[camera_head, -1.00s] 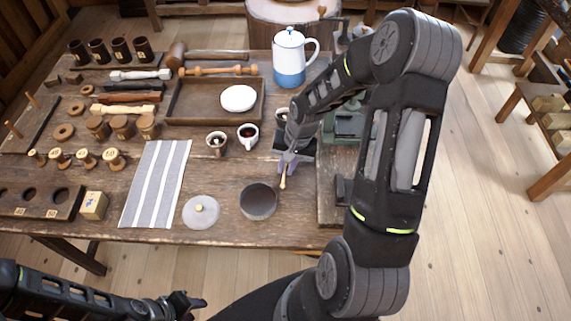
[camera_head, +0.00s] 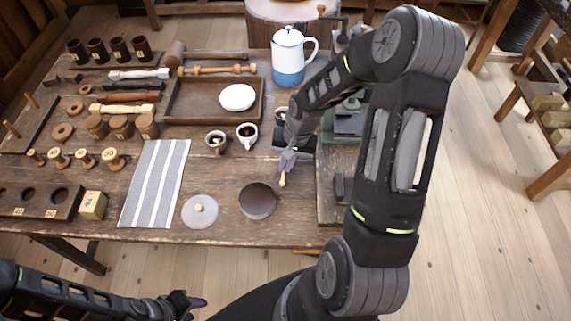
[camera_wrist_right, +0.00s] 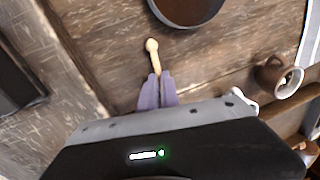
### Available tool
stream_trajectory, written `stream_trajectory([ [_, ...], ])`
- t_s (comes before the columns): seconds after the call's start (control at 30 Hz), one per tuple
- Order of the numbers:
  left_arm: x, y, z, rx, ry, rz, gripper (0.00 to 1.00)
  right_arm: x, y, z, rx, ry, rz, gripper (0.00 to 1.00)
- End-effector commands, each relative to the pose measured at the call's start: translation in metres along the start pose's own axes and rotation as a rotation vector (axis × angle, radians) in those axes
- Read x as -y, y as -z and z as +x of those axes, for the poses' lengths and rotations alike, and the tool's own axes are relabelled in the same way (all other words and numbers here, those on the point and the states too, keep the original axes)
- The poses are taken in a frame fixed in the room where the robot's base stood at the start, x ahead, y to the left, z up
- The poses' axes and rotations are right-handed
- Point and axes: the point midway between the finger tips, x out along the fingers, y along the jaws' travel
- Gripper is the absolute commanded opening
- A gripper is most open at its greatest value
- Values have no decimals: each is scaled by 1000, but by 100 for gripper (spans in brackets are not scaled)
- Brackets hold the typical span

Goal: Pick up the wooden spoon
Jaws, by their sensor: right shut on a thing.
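The wooden spoon (camera_head: 283,180) is pale and thin, just right of the dark round bowl (camera_head: 258,201) on the table. My right gripper (camera_head: 287,163) is shut on its handle. In the right wrist view the spoon (camera_wrist_right: 153,54) sticks out from between the purple fingertips (camera_wrist_right: 156,88), its rounded end pointing away from the gripper. The rest of the handle is hidden by the fingers. I cannot tell whether the spoon touches the table. My left gripper (camera_head: 190,302) is low in the head view, off the table's front edge, and its jaws are not clear.
A grey lid (camera_head: 200,211) lies left of the bowl, beside a striped cloth (camera_head: 156,183). Two cups, one of them white (camera_head: 247,134), stand behind. A blue and white pot (camera_head: 288,58) is at the back. A board (camera_head: 330,205) lies close on the right.

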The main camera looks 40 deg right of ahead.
Motion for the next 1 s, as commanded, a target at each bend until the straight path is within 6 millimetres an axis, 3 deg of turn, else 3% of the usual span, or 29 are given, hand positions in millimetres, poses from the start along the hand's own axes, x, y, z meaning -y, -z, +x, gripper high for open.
stream_trajectory([
  [0.5,3,1,10,-3,-4,3,37,17,1,-84,-3,2,0,0],
  [1.0,3,2,10,-3,-4,3,37,18,0,-92,0,1,0,0],
])
